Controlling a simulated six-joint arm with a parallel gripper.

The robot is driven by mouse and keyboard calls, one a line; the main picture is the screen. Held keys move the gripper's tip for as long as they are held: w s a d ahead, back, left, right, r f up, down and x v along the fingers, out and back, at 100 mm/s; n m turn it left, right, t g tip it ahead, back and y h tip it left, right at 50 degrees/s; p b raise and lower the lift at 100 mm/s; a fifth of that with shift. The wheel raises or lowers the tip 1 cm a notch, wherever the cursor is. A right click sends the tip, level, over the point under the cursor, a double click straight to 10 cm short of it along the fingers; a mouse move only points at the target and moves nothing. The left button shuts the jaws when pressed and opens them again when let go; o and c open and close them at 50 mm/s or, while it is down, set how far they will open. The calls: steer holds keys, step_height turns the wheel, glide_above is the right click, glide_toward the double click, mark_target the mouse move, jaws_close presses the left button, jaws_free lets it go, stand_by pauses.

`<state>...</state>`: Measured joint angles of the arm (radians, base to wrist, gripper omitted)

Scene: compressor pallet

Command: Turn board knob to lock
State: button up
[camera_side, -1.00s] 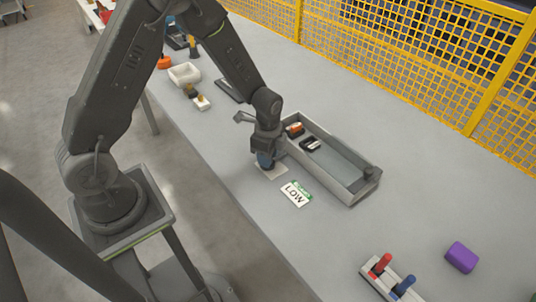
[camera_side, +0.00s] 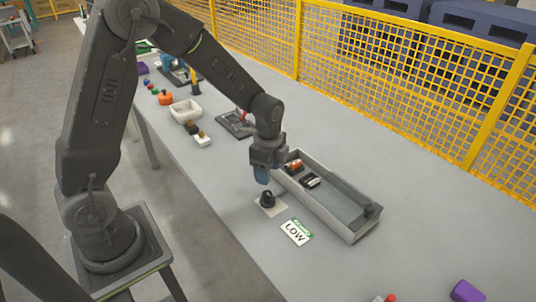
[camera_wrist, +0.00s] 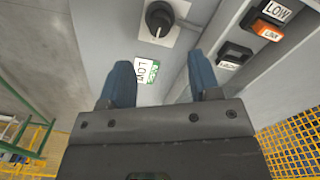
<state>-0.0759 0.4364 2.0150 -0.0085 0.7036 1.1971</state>
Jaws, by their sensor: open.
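The black board knob (camera_side: 267,199) stands on a pale square plate (camera_side: 272,210) on the grey table. In the wrist view the knob (camera_wrist: 159,18) is at the top, and a white mark on it points towards the bottom of the picture. My gripper (camera_side: 262,176) is above the knob, clear of it, pointing down. Its two blue fingers are apart with nothing between them, as the wrist view (camera_wrist: 160,80) shows. A white and green card reading LOW (camera_side: 296,232) lies in front of the plate.
A long grey tray (camera_side: 352,232) beside the knob holds an orange piece (camera_side: 295,166) and a black piece (camera_side: 309,181). A white bin (camera_side: 185,111) and a dark board (camera_side: 236,124) lie further back. A purple block (camera_side: 466,291) is at lower right. Yellow fencing (camera_side: 400,85) runs behind the table.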

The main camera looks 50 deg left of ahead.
steer(key=shift+r, duration=2.65)
steer(key=s+d+r+n+t, duration=0.1)
steer(key=s+r+n+t, duration=0.2)
steer(key=s+r+n, duration=0.3)
steer(key=s+d+r+n+t, duration=0.2)
steer(key=s+r+n, duration=0.4)
steer(key=s, duration=0.6)
step_height(320, 180, up, 2)
steer(key=shift+s+r+n+t, duration=0.1)
steer(key=shift+s+n+t, duration=0.1)
steer(key=shift+n+t, duration=0.2)
